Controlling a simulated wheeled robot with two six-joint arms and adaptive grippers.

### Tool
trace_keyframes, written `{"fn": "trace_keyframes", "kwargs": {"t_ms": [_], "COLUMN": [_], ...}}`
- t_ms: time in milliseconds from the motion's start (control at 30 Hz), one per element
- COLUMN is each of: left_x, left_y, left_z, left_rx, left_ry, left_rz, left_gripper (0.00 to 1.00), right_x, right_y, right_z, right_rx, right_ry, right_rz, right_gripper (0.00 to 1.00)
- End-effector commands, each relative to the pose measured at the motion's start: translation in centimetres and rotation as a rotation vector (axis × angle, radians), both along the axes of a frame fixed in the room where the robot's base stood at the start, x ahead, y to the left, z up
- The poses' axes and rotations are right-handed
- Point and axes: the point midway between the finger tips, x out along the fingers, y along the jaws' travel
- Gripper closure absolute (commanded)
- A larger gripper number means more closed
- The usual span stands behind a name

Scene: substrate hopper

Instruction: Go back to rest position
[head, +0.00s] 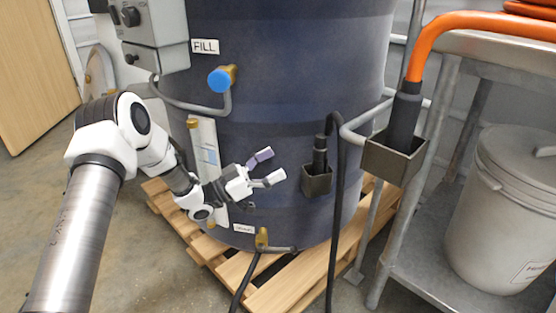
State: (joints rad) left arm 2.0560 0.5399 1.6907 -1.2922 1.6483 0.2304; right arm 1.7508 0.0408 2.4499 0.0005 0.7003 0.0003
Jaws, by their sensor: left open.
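My left gripper (267,167) is open, with nothing between its fingers. My left arm comes in from the left and reaches to the front of a large dark blue hopper tank (290,60). The gripper is in front of the tank wall, just right of a clear sight gauge (205,140) and left of a small metal holder (317,180). I cannot tell how far it is from the wall. A blue-knobbed valve (221,80) under a FILL label (205,46) is above the gripper. My right gripper is not in view.
The tank stands on a wooden pallet (272,291). A black hose (335,240) hangs beside the holder. An orange hose (450,28) ends in a second holder (394,160). A metal rack (440,285) with a grey lidded bin (505,220) stands right. A control box (150,35) is upper left.

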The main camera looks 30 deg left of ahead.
Motion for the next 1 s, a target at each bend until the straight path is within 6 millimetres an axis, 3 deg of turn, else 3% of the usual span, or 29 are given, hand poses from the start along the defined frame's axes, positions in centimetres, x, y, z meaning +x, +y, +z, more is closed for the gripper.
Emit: {"fn": "trace_keyframes", "kwargs": {"t_ms": [400, 467, 533, 567, 633, 733, 800, 900, 1000], "left_x": [-0.1, -0.2, -1.0, -1.7, -3.4, -7.5, -11.6, -18.1, -24.0], "left_y": [-0.3, -1.5, -4.2, -5.7, -9.3, -12.1, -12.5, -11.6, -9.8], "left_z": [-0.3, -1.0, -2.6, -3.7, -8.0, -15.9, -20.8, -25.6, -28.1], "left_rx": [0.003, 0.014, 0.023, 0.018, 0.025, 0.119, 0.218, 0.364, 0.489], "left_ry": [0.014, 0.038, 0.099, 0.150, 0.344, 0.679, 0.898, 1.166, 1.377], "left_rz": [-0.006, -0.029, -0.076, -0.089, -0.057, 0.065, 0.156, 0.268, 0.361], "left_gripper": [0.10, 0.10, 0.10, 0.10, 0.10, 0.10, 0.10, 0.10, 0.10], "right_x": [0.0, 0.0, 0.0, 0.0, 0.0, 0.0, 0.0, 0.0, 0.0], "right_y": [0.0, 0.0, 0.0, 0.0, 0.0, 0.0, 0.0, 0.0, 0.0], "right_z": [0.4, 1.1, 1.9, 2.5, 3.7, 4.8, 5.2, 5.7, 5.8], "right_rx": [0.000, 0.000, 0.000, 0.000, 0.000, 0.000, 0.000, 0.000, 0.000], "right_ry": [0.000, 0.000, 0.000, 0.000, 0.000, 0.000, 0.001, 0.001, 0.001], "right_rz": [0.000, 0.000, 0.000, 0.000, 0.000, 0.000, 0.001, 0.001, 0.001], "right_gripper": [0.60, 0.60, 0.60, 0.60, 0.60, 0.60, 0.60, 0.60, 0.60]}}
